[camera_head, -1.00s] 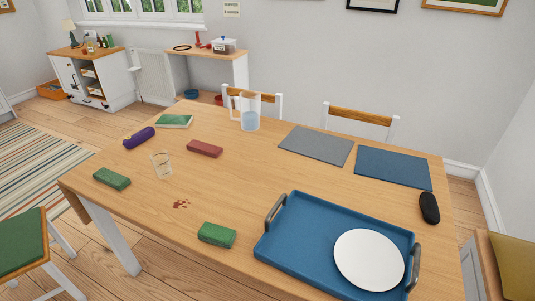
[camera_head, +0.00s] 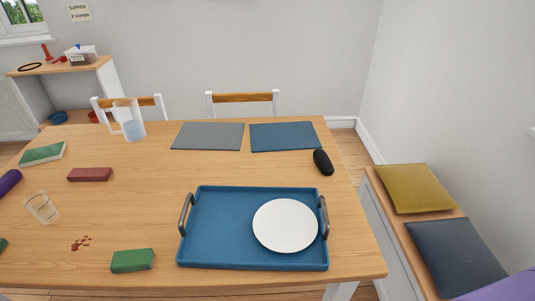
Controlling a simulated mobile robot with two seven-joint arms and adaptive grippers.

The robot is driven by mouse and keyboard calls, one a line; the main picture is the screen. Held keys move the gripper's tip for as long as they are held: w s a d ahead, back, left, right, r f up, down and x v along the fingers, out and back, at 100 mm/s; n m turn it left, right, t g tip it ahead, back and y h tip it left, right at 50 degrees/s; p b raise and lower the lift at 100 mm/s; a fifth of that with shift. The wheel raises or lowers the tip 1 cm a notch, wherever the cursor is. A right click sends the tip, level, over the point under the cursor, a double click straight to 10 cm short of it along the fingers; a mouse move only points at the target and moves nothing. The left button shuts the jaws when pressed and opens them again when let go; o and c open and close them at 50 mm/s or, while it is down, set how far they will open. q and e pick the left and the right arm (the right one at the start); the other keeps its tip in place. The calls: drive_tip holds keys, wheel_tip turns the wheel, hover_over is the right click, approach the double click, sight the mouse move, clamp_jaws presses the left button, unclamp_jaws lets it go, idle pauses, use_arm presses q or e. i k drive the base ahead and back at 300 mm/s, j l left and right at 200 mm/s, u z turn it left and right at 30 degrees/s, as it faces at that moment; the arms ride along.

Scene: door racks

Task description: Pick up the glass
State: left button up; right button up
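A clear, empty-looking glass (camera_head: 42,208) stands on the left part of the wooden table (camera_head: 225,168). It is to the left of the red-brown spots and below the dark red block in the picture. A taller clear jug (camera_head: 130,122) with a handle and some bluish liquid stands behind it near the table's far edge. Neither of my grippers shows in the view.
A blue tray (camera_head: 193,243) with dark handles holds a white plate (camera_head: 285,225). Green blocks (camera_head: 132,260), a dark red block (camera_head: 90,174), a green book (camera_head: 42,154), a purple item (camera_head: 9,182), grey and blue mats (camera_head: 208,136) and a black case (camera_head: 323,162) lie about. Chairs stand behind.

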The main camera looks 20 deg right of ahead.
sight(39, 205)
drive_tip(key=i+j+z, duration=0.15)
drive_tip(key=j, duration=0.85)
drive_tip(key=j+z, duration=0.15)
drive_tip(key=j, duration=0.9)
